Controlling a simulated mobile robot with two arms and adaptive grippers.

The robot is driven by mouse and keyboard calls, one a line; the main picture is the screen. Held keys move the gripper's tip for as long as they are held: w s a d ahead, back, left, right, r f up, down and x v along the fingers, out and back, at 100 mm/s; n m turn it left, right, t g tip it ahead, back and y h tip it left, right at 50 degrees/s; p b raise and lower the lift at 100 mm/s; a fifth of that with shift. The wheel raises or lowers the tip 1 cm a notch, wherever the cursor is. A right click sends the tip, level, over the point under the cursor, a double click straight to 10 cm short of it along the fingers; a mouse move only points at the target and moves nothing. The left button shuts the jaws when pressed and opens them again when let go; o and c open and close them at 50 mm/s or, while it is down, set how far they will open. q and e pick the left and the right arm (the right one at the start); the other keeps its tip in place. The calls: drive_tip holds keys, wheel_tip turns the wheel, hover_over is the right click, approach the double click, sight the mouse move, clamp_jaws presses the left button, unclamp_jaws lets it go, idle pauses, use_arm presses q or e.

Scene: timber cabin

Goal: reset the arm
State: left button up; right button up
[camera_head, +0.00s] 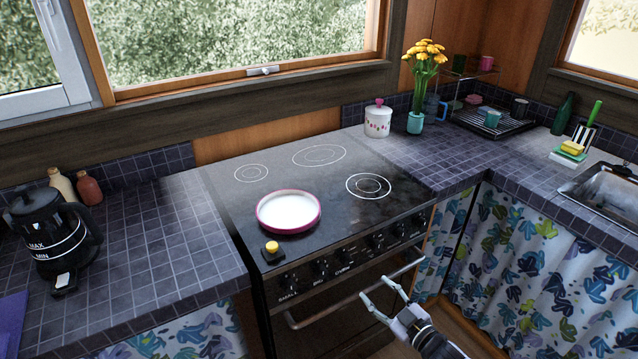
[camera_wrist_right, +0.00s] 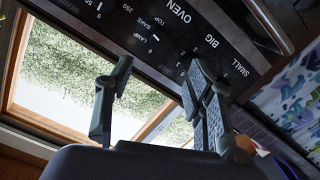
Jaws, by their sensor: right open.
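My right gripper (camera_head: 381,306) is at the lower right of the middle in the head view, in front of the stove's oven door. Its fingers are apart with nothing between them. In the right wrist view the two fingers of my right gripper (camera_wrist_right: 158,105) are spread and empty, with the stove's control panel (camera_wrist_right: 185,40) beyond them. The oven handle (camera_head: 345,298) is close to the fingertips in the head view; I cannot tell whether they touch. My left gripper is not in view.
The stove (camera_head: 225,200) carries a round pink-rimmed dish (camera_head: 289,211) and a small yellow-topped item (camera_head: 272,248) at its front edge. A black kettle (camera_head: 50,235) stands on the left counter. A white pot (camera_head: 377,120), flowers (camera_head: 425,62) and a sink (camera_head: 605,188) are to the right.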

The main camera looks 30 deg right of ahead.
drive_tip(key=s+a+f+m+g+h, duration=0.15)
drive_tip(key=s+f, duration=0.25)
drive_tip(key=f, duration=0.5)
drive_tip(key=s+f+m+g, duration=0.1)
drive_tip(key=s+f+g, duration=0.25)
drive_tip(key=f, duration=0.55)
drive_tip(key=s+a+f+g, duration=0.3)
drive_tip(key=s+a+f, duration=0.1)
drive_tip(key=s+f, duration=0.45)
drive_tip(key=s+a+f+g, duration=0.3)
drive_tip(key=s+f, duration=0.5)
drive_tip(key=s, duration=0.1)
drive_tip(key=s+a+f+g, duration=0.2)
drive_tip(key=s+a, duration=0.1)
drive_tip(key=s, duration=0.5)
drive_tip(key=s+a+f+g, duration=0.3)
drive_tip(key=s, duration=0.4)
drive_tip(key=shift+s+a+f+m, duration=0.35)
drive_tip(key=shift+s+a+m, duration=0.05)
drive_tip(key=shift+m, duration=0.05)
